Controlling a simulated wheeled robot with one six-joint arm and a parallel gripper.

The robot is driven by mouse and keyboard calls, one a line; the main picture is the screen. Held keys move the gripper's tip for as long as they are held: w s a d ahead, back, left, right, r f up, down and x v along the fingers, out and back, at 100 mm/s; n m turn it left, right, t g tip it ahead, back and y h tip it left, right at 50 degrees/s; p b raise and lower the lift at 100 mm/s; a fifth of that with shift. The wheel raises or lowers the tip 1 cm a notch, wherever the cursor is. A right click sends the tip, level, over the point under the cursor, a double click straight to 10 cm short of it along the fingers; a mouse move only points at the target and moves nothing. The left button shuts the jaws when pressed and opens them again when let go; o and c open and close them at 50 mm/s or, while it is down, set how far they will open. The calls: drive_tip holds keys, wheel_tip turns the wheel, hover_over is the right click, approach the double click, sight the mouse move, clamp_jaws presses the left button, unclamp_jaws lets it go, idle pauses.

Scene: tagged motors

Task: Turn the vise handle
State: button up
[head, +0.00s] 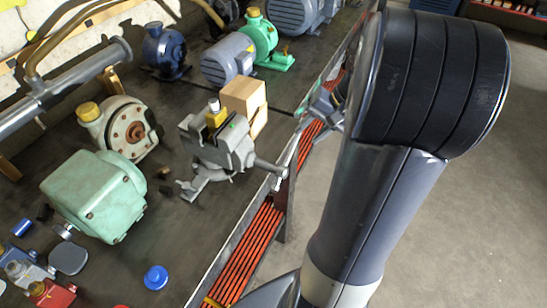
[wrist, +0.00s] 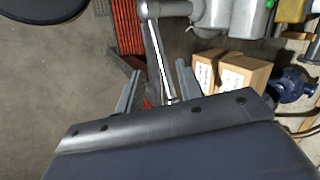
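The grey bench vise (head: 222,148) sits at the edge of the dark workbench, with a yellow-topped part on it. Its screw end (head: 270,168) sticks out past the bench edge. In the wrist view the vise (wrist: 215,14) is at the top, and its silver handle bar (wrist: 158,50) slants down between my fingers. My gripper (wrist: 157,70) is open, one finger on each side of the bar, with gaps visible. In the head view my gripper (head: 326,108) is partly hidden behind my arm, beside the bench edge.
A green motor (head: 95,195), a grey motor (head: 228,58) and other motors crowd the bench. Orange slats (head: 250,250) lie below the bench edge. The floor (head: 470,220) to the right is clear.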

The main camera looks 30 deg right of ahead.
sight(294, 147)
drive_tip(key=x, duration=1)
drive_tip(key=shift+a+f+p, duration=0.1)
drive_tip(key=shift+f+p, duration=0.25)
drive_tip(key=shift+c, duration=0.3)
clamp_jaws()
